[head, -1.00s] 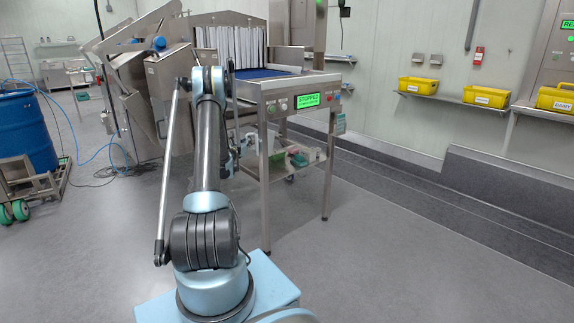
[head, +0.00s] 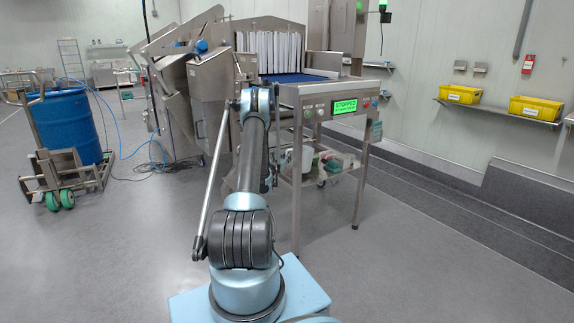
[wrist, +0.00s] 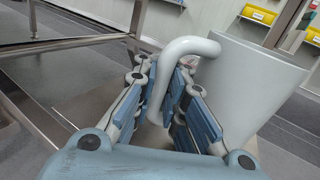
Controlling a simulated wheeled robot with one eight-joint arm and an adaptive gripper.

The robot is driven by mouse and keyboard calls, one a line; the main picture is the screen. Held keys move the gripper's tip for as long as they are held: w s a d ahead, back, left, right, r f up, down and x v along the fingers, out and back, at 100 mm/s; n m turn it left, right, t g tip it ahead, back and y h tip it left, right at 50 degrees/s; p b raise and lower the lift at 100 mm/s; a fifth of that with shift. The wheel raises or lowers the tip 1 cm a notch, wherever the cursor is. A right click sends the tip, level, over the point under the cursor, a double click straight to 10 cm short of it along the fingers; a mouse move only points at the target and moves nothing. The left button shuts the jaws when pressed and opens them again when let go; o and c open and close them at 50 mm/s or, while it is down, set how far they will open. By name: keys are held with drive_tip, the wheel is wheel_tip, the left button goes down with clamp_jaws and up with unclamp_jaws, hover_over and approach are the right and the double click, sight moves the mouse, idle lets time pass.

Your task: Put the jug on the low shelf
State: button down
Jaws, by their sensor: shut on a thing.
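In the wrist view a smooth pale grey jug (wrist: 255,85) fills the right side, tilted in the picture. Its curved handle (wrist: 185,48) passes between my gripper's fingers (wrist: 170,95), which are shut on it. The jug is in the air; its base is hidden behind the fingers. In the head view my arm hides most of the gripper. The low shelf (head: 335,177) is the lower level of the steel conveyor stand, just right of and beyond my arm. A pale thing (head: 307,157) shows at its left; I cannot tell whether it is the jug.
Green and white items (head: 328,160) sit on the low shelf. The stand's front legs (head: 361,185) flank it, and a lit STOPPED panel (head: 346,106) is above. A blue drum (head: 68,127) on a trolley stands left. Floor is open at front left and right.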

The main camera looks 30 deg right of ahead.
drive_tip(key=shift+f, duration=1.5)
drive_tip(key=c, duration=1.6)
unclamp_jaws()
drive_tip(key=shift+c, duration=0.2)
